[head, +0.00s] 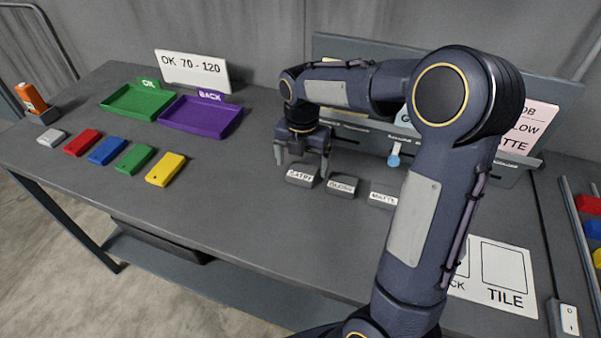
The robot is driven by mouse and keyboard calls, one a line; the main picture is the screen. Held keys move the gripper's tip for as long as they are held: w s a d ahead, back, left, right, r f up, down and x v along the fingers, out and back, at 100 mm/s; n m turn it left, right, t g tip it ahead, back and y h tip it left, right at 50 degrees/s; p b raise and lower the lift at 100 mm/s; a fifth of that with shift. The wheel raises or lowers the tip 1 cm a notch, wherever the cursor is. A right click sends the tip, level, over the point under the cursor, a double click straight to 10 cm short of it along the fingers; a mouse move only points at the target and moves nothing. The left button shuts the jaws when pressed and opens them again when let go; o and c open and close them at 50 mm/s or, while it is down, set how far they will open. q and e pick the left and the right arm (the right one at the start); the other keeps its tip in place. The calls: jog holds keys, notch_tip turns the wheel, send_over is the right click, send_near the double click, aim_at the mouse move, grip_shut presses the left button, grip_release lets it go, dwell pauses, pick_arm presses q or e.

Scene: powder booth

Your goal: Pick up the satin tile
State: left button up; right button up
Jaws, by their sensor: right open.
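A small dark block labelled SATIN (301,176) sits on the grey bench near the middle. I take it as the satin tile or its holder; I cannot tell which. My right gripper (301,167) is open and points down at it, one finger left of the block and one at its right end. The gripper partly hides the block's top and back. I cannot tell whether the fingers touch it. A similar block (342,187) stands just to the right, its label hard to read, then one labelled MATTE (382,199). My left gripper is not in view.
A green OK tray (107,103) and a purple BACK tray (233,128) stand at the back left. Grey, red, blue, green and yellow blocks (166,169) lie in front. A white TILE card (502,265) lies right. The front middle bench is clear.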

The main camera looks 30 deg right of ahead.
notch_tip(320, 180, down, 2)
jog(key=shift+f, duration=0.15)
jog(key=c, duration=1.1)
